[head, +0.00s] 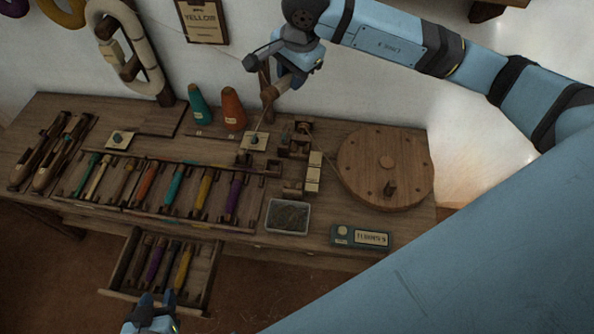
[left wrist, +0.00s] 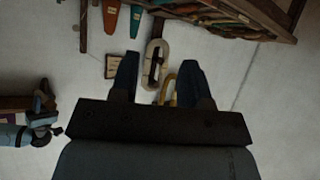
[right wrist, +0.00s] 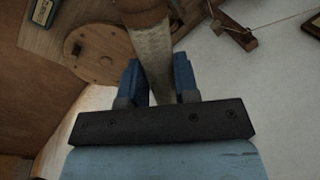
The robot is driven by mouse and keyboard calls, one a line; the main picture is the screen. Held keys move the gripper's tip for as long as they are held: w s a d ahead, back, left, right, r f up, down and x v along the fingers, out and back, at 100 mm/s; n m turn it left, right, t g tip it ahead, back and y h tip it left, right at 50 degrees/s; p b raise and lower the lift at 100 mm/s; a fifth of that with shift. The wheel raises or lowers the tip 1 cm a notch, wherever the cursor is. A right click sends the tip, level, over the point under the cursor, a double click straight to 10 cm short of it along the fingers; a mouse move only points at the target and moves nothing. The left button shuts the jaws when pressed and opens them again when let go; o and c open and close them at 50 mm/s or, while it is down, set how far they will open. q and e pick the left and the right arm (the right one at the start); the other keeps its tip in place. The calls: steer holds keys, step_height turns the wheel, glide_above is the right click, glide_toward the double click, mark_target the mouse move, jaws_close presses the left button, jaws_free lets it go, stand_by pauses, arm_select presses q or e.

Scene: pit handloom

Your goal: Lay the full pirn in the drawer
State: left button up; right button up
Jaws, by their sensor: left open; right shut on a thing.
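My right gripper (head: 284,78) is shut on a pale, thread-wrapped rod with a brown end, which looks like a pirn (right wrist: 152,48). It is held above the back of the bench, beside an upright wooden post; in the head view the gripper mostly hides it. The drawer (head: 197,278) is pulled out below the bench's front left. Several pirns lie side by side in it, dark, purple and yellow, with bare floor at its right side. My left gripper (head: 152,300) is open and empty at the drawer's front edge.
A rack of several coloured pirns (head: 172,186) lies on the bench (head: 240,242) above the drawer. A round wooden wheel (head: 360,150), a grey tray (head: 287,230) and a green box (head: 345,237) stand to the right. Two cones (head: 233,110) stand at the back.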

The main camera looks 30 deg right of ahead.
arm_select(q)
step_height(320, 180, down, 11)
steer(key=d+b, duration=0.1)
steer(key=b, duration=1.6)
steer(key=shift+w+d+f+t+h+b, duration=0.2)
steer(key=shift+w+t+h+b, duration=0.1)
steer(key=shift+w, duration=0.15)
arm_select(e)
steer(key=w+d+f+m+g+h, duration=0.1)
steer(key=f+m, duration=0.8)
steer(key=m, duration=0.5)
steer(key=w+d+f+m+g+h, duration=0.1)
steer(key=w+f+m+g, duration=0.1)
steer(key=f+m, duration=0.7)
steer(key=shift+d+m+h, duration=0.3)
steer(key=shift+d+m, duration=0.05)
steer(key=shift+m, duration=2.85)
step_height(320, 180, down, 19)
steer(key=b, duration=0.3)
steer(key=shift+f, duration=0.45)
arm_select(q)
steer(key=shift+w+d+r+t+h, duration=0.5)
steer(key=shift+w+d+r+t, duration=0.15)
steer(key=shift+d+r, duration=0.2)
arm_select(e)
steer(key=o, duration=0.9)
